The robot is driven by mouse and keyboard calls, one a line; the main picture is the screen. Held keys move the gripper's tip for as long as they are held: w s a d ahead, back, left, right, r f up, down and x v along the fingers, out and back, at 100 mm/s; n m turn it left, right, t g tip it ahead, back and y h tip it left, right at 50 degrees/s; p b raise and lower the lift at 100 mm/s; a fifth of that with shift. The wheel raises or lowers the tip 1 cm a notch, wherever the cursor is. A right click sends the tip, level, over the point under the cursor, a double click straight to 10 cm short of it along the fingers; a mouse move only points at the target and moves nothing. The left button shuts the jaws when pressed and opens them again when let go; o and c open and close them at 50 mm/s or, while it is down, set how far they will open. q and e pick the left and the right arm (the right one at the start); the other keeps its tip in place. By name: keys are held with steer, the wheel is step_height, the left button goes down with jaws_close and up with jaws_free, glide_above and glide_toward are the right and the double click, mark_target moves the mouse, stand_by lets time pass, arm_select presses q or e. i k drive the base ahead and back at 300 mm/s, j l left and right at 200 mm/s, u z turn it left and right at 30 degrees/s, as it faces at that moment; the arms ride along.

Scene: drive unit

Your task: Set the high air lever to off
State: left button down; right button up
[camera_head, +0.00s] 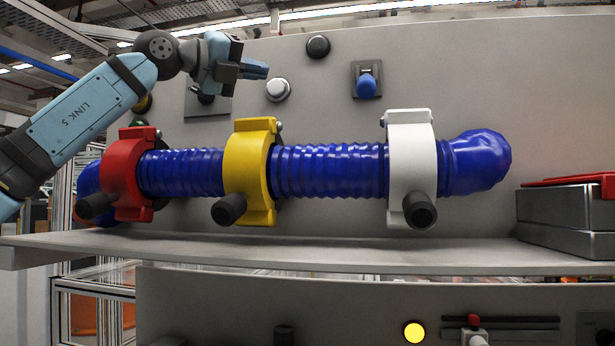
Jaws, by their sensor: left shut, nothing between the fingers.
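My left gripper (256,71) is at the upper left in front of the panel, pointing right. It is shut and empty. A blue lever (366,86) on a dark square plate sits on the upper panel, to the right of the gripper and apart from it. Another dark plate (207,106) is on the panel below and behind my left gripper, which partly hides it; no lever on it can be made out. No label shows which of these is the high air lever, and the on or off setting cannot be told. My right gripper is out of view.
A blue ribbed hose (330,171) runs across the panel above a grey shelf (370,256), held by red (119,172), yellow (246,170) and white (409,165) clamps with black handles. A white button (278,90) and black knob (318,46) are nearby. Metal boxes (565,206) stand right.

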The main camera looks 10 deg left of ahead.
mark_target(366, 86)
steer(key=k, duration=1)
